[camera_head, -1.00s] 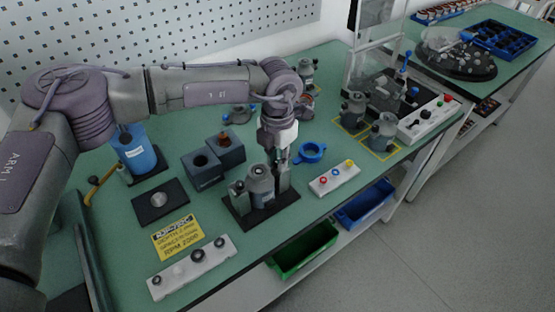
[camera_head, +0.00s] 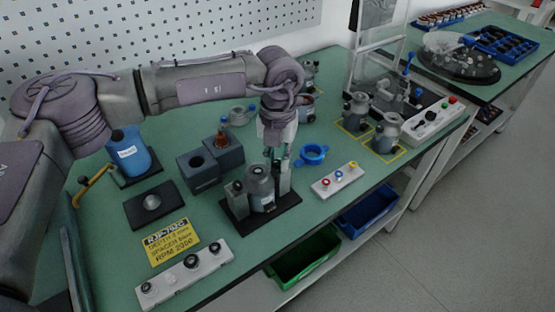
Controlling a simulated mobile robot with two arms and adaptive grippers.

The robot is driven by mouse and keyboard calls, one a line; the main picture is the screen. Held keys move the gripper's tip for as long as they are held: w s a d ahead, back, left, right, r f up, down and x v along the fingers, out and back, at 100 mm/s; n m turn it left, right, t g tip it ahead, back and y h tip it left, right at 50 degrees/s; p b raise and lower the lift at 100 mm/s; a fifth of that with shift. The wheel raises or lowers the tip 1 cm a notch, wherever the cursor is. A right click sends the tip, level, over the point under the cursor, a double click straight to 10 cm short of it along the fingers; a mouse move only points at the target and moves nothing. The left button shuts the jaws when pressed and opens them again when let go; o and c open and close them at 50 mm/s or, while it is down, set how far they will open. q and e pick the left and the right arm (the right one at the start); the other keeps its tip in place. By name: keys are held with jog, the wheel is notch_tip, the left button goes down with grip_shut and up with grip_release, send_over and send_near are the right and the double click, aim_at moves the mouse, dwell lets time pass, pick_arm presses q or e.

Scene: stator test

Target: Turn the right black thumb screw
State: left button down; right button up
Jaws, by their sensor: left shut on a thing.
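A dark fixture (camera_head: 288,197) with two upright posts stands on the green bench and holds a grey metal can (camera_head: 260,186) upright between them. My left gripper (camera_head: 273,158) points down at the top of the fixture's right side, just beside the can. It is shut on the right black thumb screw, which the fingers and their closeness to the post mostly hide. The left post (camera_head: 237,191) of the fixture stands clear of the gripper. My right gripper is not in view.
A blue ring (camera_head: 313,154) and a white button box (camera_head: 336,180) lie right of the fixture. Dark blocks (camera_head: 197,170) and a yellow sign (camera_head: 166,241) lie left. A white panel with knobs (camera_head: 184,274) is at the front edge. Green (camera_head: 303,258) and blue (camera_head: 367,210) bins sit below.

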aim_at(278, 161)
pick_arm(q)
jog(key=c, duration=1.1)
grip_release()
jog(key=shift+o, duration=0.2)
notch_tip(278, 161, up, 12)
